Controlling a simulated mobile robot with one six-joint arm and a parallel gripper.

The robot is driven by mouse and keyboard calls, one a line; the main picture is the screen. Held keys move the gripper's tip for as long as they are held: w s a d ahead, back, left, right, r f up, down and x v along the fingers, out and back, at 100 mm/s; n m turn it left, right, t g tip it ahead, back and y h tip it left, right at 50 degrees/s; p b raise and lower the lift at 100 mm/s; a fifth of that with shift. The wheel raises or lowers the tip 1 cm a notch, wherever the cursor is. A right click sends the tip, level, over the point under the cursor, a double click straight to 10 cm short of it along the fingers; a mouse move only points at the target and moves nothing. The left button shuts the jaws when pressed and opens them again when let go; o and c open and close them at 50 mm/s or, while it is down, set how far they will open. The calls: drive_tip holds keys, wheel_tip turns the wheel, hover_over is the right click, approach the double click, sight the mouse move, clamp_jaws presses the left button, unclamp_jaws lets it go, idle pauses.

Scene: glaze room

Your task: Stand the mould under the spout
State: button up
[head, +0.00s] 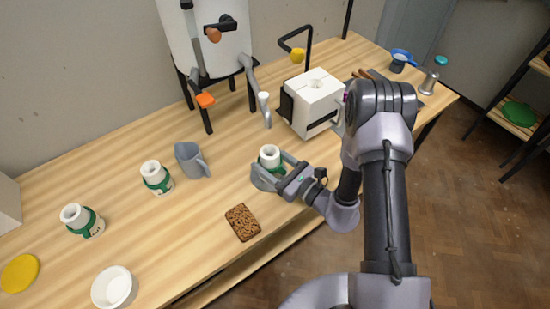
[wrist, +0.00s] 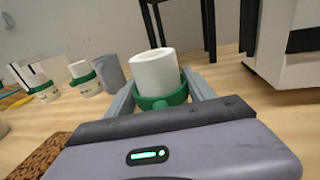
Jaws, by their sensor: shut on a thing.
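My gripper (head: 268,175) is shut on a white cylindrical mould with a green band (head: 269,154), in front of the tank. In the wrist view the same mould (wrist: 156,72) stands upright between the two fingers. Its base is hidden, so I cannot tell whether it touches the table. Two similar green-banded moulds stand on the left, one nearer (head: 157,177) and one farther left (head: 82,220). The white tank (head: 208,60) stands on dark legs behind.
A grey jug (head: 190,160) stands left of my gripper. A brown speckled slab (head: 242,222) lies in front. A white block-shaped box (head: 314,101) stands right of the tank. A white bowl (head: 114,287) and yellow disc (head: 20,272) are at lower left. Table between jug and slab is clear.

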drive_tip(key=shift+s+d+r, duration=0.1)
drive_tip(key=shift+d, duration=0.1)
drive_tip(key=shift+s+a, duration=0.1)
drive_tip(key=shift+a, duration=0.3)
drive_tip(key=o, duration=1.1)
drive_tip(key=shift+d+f, duration=0.1)
drive_tip(key=shift+f, duration=0.1)
drive_tip(key=o, duration=0.4)
drive_tip(key=shift+r, duration=0.1)
drive_tip(key=shift+o, duration=0.2)
drive_tip(key=shift+r, duration=0.1)
